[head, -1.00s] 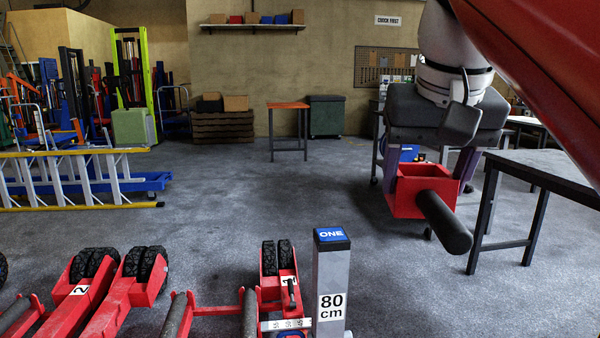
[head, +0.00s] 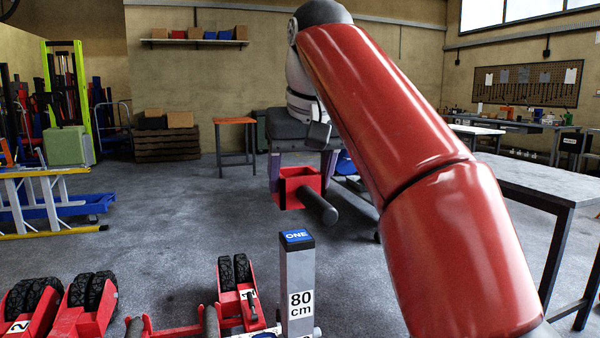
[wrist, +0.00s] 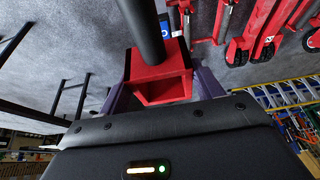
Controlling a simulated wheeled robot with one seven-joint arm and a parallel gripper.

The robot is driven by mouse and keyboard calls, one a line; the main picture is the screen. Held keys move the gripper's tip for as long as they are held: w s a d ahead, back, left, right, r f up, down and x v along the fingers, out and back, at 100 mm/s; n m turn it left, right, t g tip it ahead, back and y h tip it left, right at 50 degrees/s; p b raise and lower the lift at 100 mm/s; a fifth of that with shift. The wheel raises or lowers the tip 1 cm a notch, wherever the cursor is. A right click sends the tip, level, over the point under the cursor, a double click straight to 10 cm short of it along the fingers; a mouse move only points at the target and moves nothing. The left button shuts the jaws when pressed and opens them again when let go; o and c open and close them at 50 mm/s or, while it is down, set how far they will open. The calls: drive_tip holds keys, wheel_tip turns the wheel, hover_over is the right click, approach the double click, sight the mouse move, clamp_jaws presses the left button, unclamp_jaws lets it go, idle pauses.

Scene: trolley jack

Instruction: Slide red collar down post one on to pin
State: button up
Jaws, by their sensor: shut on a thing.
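The red collar (head: 291,190) is a square hollow sleeve with a black round bar (head: 321,208) sticking out of it. My gripper (head: 300,178) is shut on the collar, with a purple finger on each side. In the wrist view the collar (wrist: 157,72) sits between both fingers. Post one (head: 297,275) is a grey square post with a blue "ONE" cap and an "80 cm" label. In the head view the collar appears above the cap, apart from it. In the wrist view the cap (wrist: 165,24) is partly hidden behind the bar. I cannot make out the pin.
Red trolley jacks (head: 238,300) with black wheels stand on the floor left of the post. A dark table (head: 540,185) is at the right. A yellow ladder (head: 50,200) lies at the left. The floor behind the post is clear.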

drive_tip(key=b, duration=0.4)
hover_over(301, 263)
drive_tip(key=shift+w+f, duration=0.2)
drive_tip(key=shift+f, duration=2.35)
drive_tip(key=shift+p, duration=0.8)
drive_tip(key=shift+f+b, duration=4.4)
drive_tip(key=shift+f, duration=1.15)
